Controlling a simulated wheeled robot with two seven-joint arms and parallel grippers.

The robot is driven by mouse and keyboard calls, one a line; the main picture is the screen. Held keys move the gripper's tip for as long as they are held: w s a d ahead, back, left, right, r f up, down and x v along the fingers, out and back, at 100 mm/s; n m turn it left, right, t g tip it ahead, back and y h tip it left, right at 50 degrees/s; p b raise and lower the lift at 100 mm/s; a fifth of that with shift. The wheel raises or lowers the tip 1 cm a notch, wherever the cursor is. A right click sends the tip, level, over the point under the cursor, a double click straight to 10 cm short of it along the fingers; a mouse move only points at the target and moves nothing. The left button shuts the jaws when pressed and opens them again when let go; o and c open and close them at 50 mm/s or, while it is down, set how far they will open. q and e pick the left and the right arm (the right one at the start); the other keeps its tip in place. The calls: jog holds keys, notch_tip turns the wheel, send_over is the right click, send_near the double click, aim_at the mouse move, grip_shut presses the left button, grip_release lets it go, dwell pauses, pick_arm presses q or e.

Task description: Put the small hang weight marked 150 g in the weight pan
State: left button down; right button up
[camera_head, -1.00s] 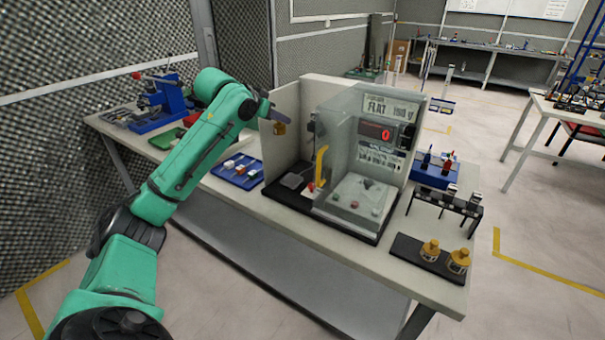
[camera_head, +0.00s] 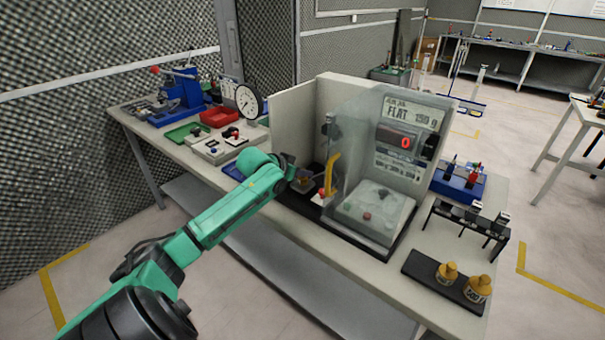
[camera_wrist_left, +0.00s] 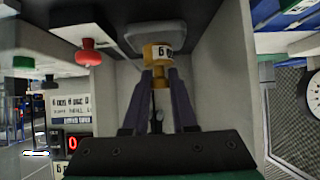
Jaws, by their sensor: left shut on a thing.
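My left gripper (camera_head: 300,181) is shut on a small brass-yellow weight with a white label; in the left wrist view the weight (camera_wrist_left: 159,52) sits between the two fingertips (camera_wrist_left: 160,76). The label's mark is only partly readable. The weight is at the grey weight pan (camera_wrist_left: 132,36), inside the open left bay of the weighing rig. I cannot tell whether it touches the pan. In the head view my gripper and arm hide most of the pan. The rig's red display (camera_head: 405,142) reads 0.
A glass cover (camera_head: 362,165) and beige panel (camera_head: 293,125) flank the bay. A dial gauge (camera_head: 247,102) stands behind left.

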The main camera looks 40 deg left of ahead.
pick_arm(q)
jog(key=shift+f, duration=0.55)
jog(key=c, duration=0.7)
grip_release()
pick_arm(e)
jog(key=shift+s, duration=0.5)
pick_arm(q)
jog(key=v, duration=1.2)
pick_arm(e)
jog(key=shift+a+f, duration=0.1)
jog(key=shift+f, duration=0.15)
